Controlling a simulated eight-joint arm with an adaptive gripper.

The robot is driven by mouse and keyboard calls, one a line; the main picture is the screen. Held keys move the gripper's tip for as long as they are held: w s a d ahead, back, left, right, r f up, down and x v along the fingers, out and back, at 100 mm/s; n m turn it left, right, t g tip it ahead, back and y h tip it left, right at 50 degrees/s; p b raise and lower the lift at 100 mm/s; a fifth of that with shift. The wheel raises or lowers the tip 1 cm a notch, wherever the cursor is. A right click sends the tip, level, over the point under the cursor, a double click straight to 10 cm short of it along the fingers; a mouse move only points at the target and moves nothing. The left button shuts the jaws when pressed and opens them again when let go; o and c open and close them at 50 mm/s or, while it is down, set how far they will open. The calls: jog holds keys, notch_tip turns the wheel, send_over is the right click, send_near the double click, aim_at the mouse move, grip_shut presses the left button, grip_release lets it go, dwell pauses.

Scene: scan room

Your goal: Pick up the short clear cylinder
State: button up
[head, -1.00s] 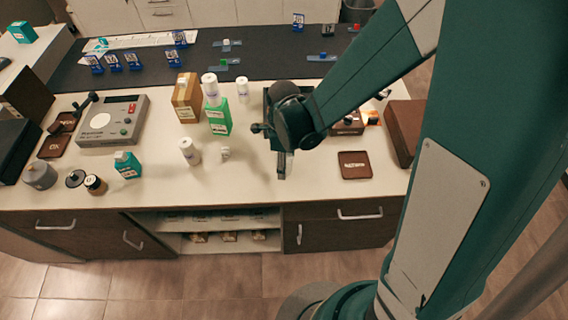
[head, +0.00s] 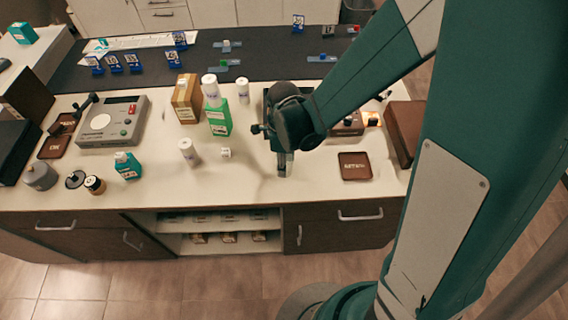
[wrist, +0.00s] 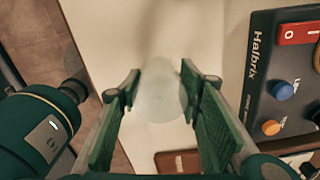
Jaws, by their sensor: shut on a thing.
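The short clear cylinder (wrist: 160,92) shows in the wrist view as a pale, see-through round shape between the green finger pads. My gripper (wrist: 161,106) is shut on it, with one finger at each side. Below it in the picture is the light bench top. In the head view my gripper (head: 284,168) is over the front part of the bench, left of a brown square tray (head: 354,166). The cylinder is too small and too covered by my fingers to make out clearly there.
A grey device (wrist: 285,75) with a red switch and coloured knobs is at the right in the wrist view. In the head view, a white bottle (head: 188,152), a small white item (head: 225,153) and a green box (head: 218,120) stand left of my gripper.

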jog(key=shift+r, duration=0.2)
jog(key=shift+r+p, duration=0.85)
jog(key=shift+r, duration=4)
